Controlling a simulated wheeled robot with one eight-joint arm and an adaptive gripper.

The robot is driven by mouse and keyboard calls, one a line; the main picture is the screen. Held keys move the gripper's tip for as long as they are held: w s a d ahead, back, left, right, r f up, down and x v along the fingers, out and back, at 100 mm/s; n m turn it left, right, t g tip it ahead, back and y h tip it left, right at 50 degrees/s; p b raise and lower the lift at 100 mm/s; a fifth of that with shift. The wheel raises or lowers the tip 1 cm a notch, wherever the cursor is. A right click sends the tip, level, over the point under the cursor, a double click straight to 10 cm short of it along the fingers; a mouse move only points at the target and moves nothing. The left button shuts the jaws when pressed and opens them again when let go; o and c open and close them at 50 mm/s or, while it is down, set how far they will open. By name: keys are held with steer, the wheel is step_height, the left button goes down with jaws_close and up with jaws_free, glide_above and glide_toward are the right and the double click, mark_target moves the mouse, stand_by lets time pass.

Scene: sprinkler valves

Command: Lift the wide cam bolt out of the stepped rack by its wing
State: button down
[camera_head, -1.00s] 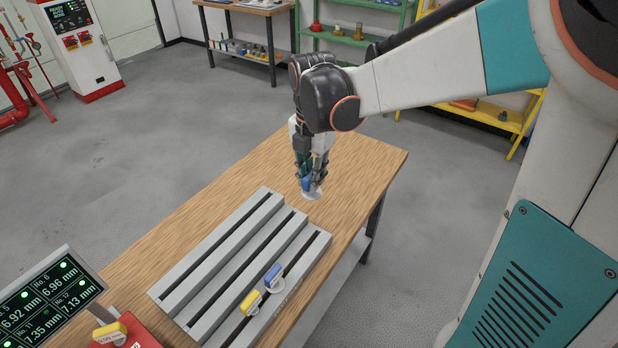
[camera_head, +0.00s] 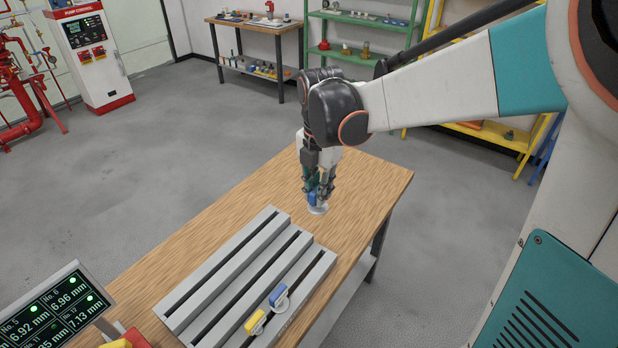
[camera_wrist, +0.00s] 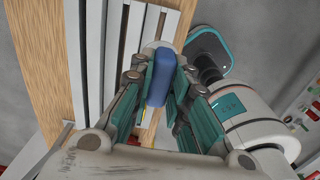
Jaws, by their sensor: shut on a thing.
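My gripper (camera_head: 317,196) is shut on the wing of a blue-winged cam bolt (camera_head: 312,199). Below its wing a pale round disc shows, low over the table beyond the rack's far end; I cannot tell if it touches the wood. In the wrist view the blue wing (camera_wrist: 161,77) sits between the teal-padded fingers. The grey stepped rack (camera_head: 238,275) has long dark slots. In its nearest, right-hand row stand another blue-winged bolt (camera_head: 278,295) with a pale disc and a yellow-winged bolt (camera_head: 255,322). Which bolt is the wide one I cannot tell.
The wooden table (camera_head: 365,185) is clear around my gripper, with its right edge close by. A display (camera_head: 45,308) with millimetre readings stands at the lower left, beside a red object (camera_head: 133,338) partly cut off. Shelves and a bench stand far back.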

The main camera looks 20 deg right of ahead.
steer(key=shift+r+p, duration=1.3)
steer(key=shift+r, duration=0.65)
steer(key=shift+f, duration=0.1)
